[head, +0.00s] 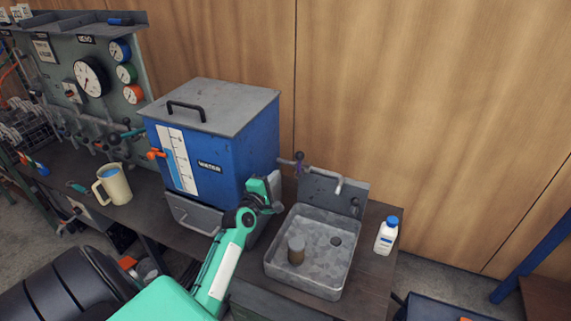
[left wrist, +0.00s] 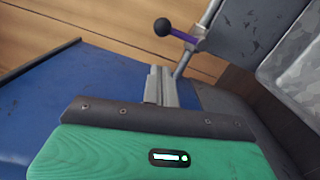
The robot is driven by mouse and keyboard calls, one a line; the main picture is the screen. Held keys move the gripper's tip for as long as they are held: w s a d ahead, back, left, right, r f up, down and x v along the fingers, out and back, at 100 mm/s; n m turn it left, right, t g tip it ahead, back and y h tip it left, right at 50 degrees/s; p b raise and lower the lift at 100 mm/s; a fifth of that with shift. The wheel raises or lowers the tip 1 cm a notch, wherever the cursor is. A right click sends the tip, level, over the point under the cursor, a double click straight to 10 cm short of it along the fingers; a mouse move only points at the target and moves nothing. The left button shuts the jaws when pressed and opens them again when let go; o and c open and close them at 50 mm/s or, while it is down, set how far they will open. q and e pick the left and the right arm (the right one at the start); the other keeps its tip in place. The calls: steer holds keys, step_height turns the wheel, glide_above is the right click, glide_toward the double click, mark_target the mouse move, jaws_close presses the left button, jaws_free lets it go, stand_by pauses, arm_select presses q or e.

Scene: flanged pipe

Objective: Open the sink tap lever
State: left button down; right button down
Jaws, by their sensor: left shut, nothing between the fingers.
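The sink tap (head: 325,175) is a grey pipe on the wall above the metal sink (head: 318,285). Its lever (head: 299,163) is short and purple with a dark ball end; in the left wrist view the lever (left wrist: 182,35) points left, with the black ball (left wrist: 162,27) at its tip. My left gripper (head: 275,187) is beside the right side of the blue water tank, below and left of the lever. In the left wrist view its fingers (left wrist: 160,85) are shut and empty, apart from the lever. My right gripper is not in view.
The blue water tank (head: 213,150) with its grey lid stands close left of my left gripper. A brown cylinder (head: 296,250) stands in the sink. A white bottle (head: 386,236) stands right of the sink, and a cream jug (head: 115,185) left of the tank.

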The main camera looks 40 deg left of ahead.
mark_target(300, 164)
arm_select(q)
steer(key=w+a+p, duration=0.1)
steer(key=w+a, duration=0.1)
steer(key=w, duration=0.7)
steer(key=shift+w, duration=0.4)
